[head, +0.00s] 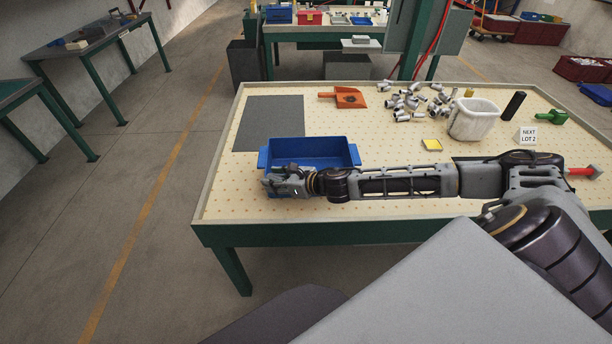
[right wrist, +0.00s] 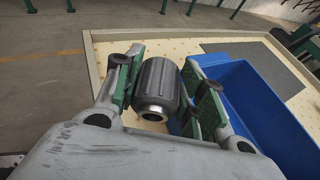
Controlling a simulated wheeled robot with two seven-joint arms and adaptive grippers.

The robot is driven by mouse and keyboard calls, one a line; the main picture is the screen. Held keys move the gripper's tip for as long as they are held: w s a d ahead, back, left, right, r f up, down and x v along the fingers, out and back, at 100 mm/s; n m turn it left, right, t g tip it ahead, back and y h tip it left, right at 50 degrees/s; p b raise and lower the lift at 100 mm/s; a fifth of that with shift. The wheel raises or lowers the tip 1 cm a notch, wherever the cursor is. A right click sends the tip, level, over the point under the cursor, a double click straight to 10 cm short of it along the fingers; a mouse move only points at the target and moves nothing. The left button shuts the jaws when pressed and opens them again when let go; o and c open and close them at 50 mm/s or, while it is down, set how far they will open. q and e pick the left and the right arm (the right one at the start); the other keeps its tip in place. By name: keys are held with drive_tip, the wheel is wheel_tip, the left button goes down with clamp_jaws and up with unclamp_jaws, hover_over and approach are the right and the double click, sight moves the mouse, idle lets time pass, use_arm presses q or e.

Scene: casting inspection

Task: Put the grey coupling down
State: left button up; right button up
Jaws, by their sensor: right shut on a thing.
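My right gripper (head: 270,182) reaches across the table to the near left corner of the blue tray (head: 312,150). In the right wrist view my right gripper (right wrist: 168,88) is shut on the grey coupling (right wrist: 157,82), a dark grey ribbed cylinder with a bright metal end. Its fingers, with green pads, lie on both sides of the coupling. The blue tray (right wrist: 235,100) is right beside the right finger in that view, and the coupling is outside its wall. The coupling cannot be made out in the head view. My left gripper is not in view.
A grey mat (head: 268,122) lies bare at the table's far left. The table's left edge is close to the gripper.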

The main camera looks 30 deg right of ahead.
drive_tip(key=shift+w+d+r+n+y, duration=0.2)
drive_tip(key=shift+w+r+n+y, duration=0.05)
drive_tip(key=shift+r, duration=0.15)
drive_tip(key=shift+w+d+r+n+y, duration=0.15)
drive_tip(key=shift+w+r+n+y, duration=0.1)
drive_tip(key=shift+r, duration=0.15)
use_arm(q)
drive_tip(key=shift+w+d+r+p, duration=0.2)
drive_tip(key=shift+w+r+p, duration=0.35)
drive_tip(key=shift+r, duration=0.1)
use_arm(e)
drive_tip(key=shift+w+d+r+n+g+y, duration=0.4)
drive_tip(key=shift+d+r+g, duration=0.1)
drive_tip(key=shift+r, duration=0.2)
use_arm(q)
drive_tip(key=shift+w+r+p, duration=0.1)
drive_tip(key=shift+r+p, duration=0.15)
drive_tip(key=shift+p, duration=0.05)
use_arm(e)
drive_tip(key=shift+w+d+r+n+g+y, duration=0.25)
drive_tip(key=shift+d+r+n+g+y, duration=0.2)
drive_tip(key=shift+d+r, duration=0.2)
